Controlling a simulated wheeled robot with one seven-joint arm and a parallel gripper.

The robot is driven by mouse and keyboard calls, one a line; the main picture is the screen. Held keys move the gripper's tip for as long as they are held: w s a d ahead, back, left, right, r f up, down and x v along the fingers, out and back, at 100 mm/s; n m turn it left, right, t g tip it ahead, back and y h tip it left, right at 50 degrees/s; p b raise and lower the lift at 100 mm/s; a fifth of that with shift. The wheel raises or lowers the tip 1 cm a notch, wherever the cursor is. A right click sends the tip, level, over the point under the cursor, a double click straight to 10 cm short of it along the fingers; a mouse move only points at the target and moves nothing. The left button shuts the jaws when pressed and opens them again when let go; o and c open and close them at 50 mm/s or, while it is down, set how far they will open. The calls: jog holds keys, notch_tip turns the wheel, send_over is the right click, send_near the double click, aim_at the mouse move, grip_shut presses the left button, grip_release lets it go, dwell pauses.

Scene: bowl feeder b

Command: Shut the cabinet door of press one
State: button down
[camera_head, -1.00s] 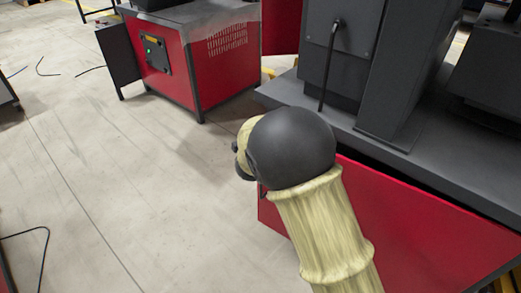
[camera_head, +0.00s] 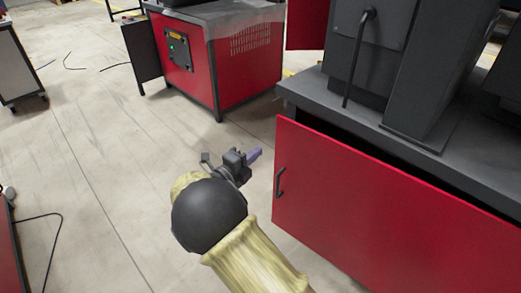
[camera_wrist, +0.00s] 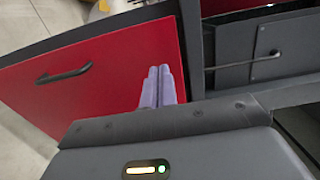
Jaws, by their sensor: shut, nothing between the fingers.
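The red cabinet door (camera_head: 375,205) of the near press fills the right of the head view, with a small black handle (camera_head: 280,182) near its left edge. A dark gap shows between the door's top and the grey press top, so it stands ajar. My gripper (camera_head: 256,155) is shut and empty, left of the door's handle edge, apart from it in the head view. In the wrist view the shut purple fingers (camera_wrist: 158,88) appear in front of the red door (camera_wrist: 100,75), with the black handle (camera_wrist: 64,74) to their left. Whether they touch the door is unclear.
A second red machine (camera_head: 215,60) with a control panel stands at the back. Open concrete floor (camera_head: 100,150) lies to the left, with a loose black cable (camera_head: 45,235).

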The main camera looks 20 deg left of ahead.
aim_at(286, 130)
jog(key=b+x, duration=0.3)
jog(key=x, duration=0.9)
jog(key=shift+f, duration=0.15)
jog(key=shift+w+d, duration=0.1)
jog(key=shift+w, duration=0.15)
